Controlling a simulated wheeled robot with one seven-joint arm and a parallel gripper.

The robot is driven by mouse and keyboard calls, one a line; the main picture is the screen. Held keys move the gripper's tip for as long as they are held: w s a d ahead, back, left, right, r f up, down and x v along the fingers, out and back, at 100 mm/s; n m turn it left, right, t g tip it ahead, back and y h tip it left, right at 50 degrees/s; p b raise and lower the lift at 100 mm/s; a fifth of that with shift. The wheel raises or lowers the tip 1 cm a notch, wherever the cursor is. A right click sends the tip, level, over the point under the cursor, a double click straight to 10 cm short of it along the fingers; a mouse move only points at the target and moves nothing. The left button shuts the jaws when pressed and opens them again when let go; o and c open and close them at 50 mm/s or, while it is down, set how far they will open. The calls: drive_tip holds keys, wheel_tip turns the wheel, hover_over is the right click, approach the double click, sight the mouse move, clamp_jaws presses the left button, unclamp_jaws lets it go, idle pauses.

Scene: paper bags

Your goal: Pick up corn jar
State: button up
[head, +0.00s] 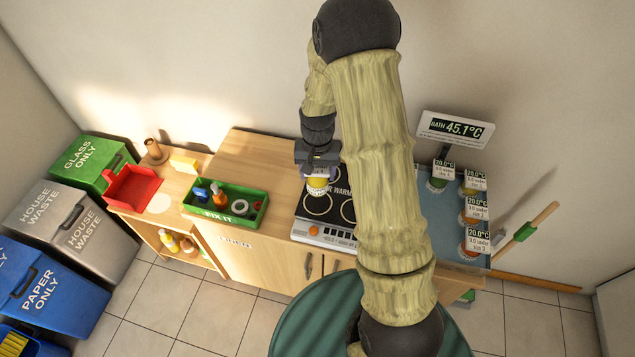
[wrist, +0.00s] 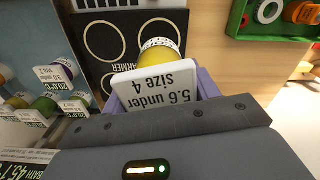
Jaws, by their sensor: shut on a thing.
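The corn jar (wrist: 152,60), yellow with a pale dotted band at its end, is between the purple fingers of my gripper (wrist: 160,92) in the wrist view. A white tag reading "5.6 under size 4" (wrist: 155,84) covers part of it. In the head view my gripper (head: 319,166) is over the back left of the black warmer (head: 343,208), shut on the jar, whose yellow side (head: 318,184) shows just below the fingers. I cannot tell whether the jar touches the warmer top.
Right of the warmer, a bath with a "45.1°C" sign (head: 455,129) holds several tagged jars (head: 471,245). A green tray (head: 226,204) of small items stands left of the warmer. A red bin (head: 132,188) is further left.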

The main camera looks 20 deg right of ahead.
drive_tip(key=shift+r, duration=1.7)
drive_tip(key=shift+w+f, duration=0.1)
drive_tip(key=shift+f, duration=0.05)
